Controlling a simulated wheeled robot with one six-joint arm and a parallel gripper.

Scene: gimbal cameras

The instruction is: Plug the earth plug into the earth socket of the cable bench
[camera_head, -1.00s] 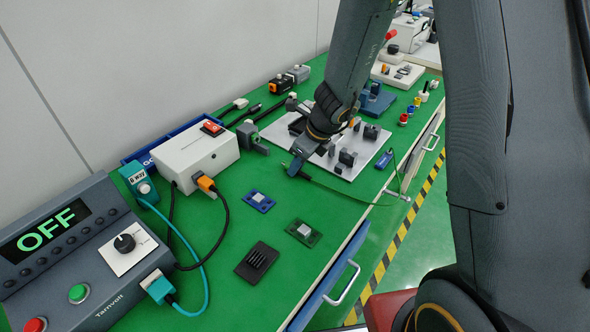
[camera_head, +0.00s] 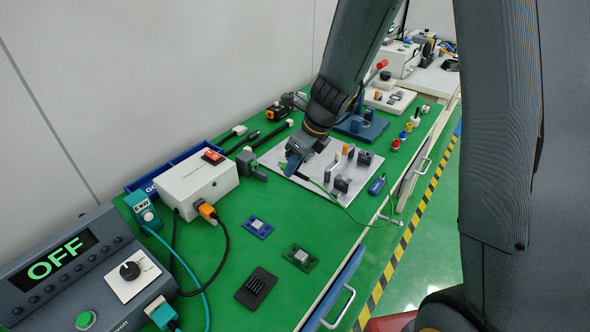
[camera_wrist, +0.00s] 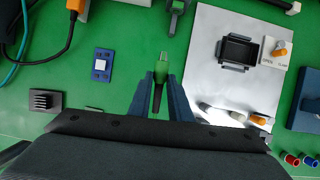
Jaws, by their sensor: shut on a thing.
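My gripper (camera_wrist: 160,90) has two blue fingers closed on a small green plug (camera_wrist: 161,70), the earth plug by its colour. Its metal tip points up in the wrist view, and a dark tail shows between the fingers. In the head view my gripper (camera_head: 291,166) is over the left part of the light grey plate (camera_head: 282,154), and a thin green cable (camera_head: 335,200) runs from it toward the front edge. A dark forked fitting (camera_wrist: 175,16) lies ahead of the plug tip, apart from it. I cannot tell which part is the earth socket.
A white box (camera_head: 198,184) with a red switch stands left of the plate. A black-grey block (camera_head: 250,165) is between them. The plate carries a black tray (camera_wrist: 238,50) and several fixtures. Blue (camera_head: 258,227) and green (camera_head: 301,257) small modules lie in front. A blue tester (camera_head: 377,185) lies right.

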